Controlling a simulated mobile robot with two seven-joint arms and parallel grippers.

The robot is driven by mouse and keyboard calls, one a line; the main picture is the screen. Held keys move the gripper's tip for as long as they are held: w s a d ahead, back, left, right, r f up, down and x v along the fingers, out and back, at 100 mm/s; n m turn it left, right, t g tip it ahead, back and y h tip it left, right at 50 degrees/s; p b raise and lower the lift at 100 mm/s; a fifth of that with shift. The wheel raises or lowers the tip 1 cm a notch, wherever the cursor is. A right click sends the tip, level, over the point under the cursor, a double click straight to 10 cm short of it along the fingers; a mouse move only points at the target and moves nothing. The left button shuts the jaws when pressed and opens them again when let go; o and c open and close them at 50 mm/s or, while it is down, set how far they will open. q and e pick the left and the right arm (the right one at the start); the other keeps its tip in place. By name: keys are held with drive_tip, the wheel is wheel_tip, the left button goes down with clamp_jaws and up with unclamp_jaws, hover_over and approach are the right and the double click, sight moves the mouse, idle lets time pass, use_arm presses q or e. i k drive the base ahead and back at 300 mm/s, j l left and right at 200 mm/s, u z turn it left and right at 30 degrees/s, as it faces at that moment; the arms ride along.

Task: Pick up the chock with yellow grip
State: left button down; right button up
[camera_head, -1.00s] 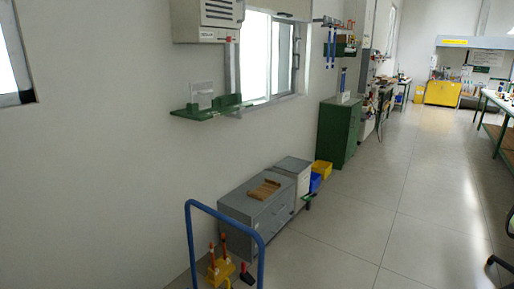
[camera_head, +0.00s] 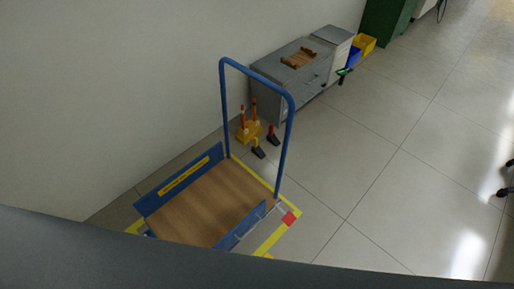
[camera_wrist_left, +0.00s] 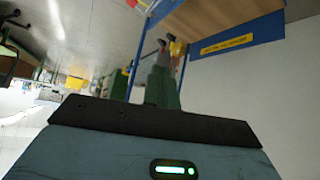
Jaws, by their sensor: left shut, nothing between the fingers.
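The chock with yellow grip (camera_head: 258,151) is a small dark wedge with a yellow handle. It is on the floor just behind the cart's blue handle frame, in the head view. A similar dark chock with a red grip (camera_head: 272,136) is beside it, to the right. My left gripper (camera_wrist_left: 161,72) shows in the left wrist view, shut and empty. It is apart from the chocks, which look small and unclear beyond its fingertips. Neither gripper shows in the head view.
A blue cart (camera_head: 206,202) with a wooden deck stands on a yellow-taped floor area. A yellow stand (camera_head: 247,132) with orange posts is near the wall, left of the chocks. A grey cabinet (camera_head: 290,82) is behind them.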

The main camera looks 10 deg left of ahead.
sight(257, 150)
drive_tip(key=i+l+z, duration=0.4)
drive_tip(key=i+l, duration=0.15)
drive_tip(key=l, duration=0.2)
drive_tip(key=i+l+z, duration=0.4)
drive_tip(key=i+l, duration=0.15)
drive_tip(key=i+l+u, duration=0.1)
drive_tip(key=i, duration=0.3)
drive_tip(key=i+l+u, duration=0.15)
drive_tip(key=i, duration=0.3)
drive_tip(key=i+l+u, duration=0.1)
drive_tip(key=i, duration=0.3)
drive_tip(key=i+u, duration=0.6)
drive_tip(key=u, duration=0.25)
drive_tip(key=i+l+u, duration=0.2)
drive_tip(key=u, duration=0.2)
drive_tip(key=i+l+u, duration=0.55)
drive_tip(key=u, duration=0.25)
drive_tip(key=i+l+u, duration=0.15)
drive_tip(key=l, duration=0.2)
drive_tip(key=i+l+u, duration=0.2)
drive_tip(key=l, duration=0.2)
drive_tip(key=i+j, duration=0.1)
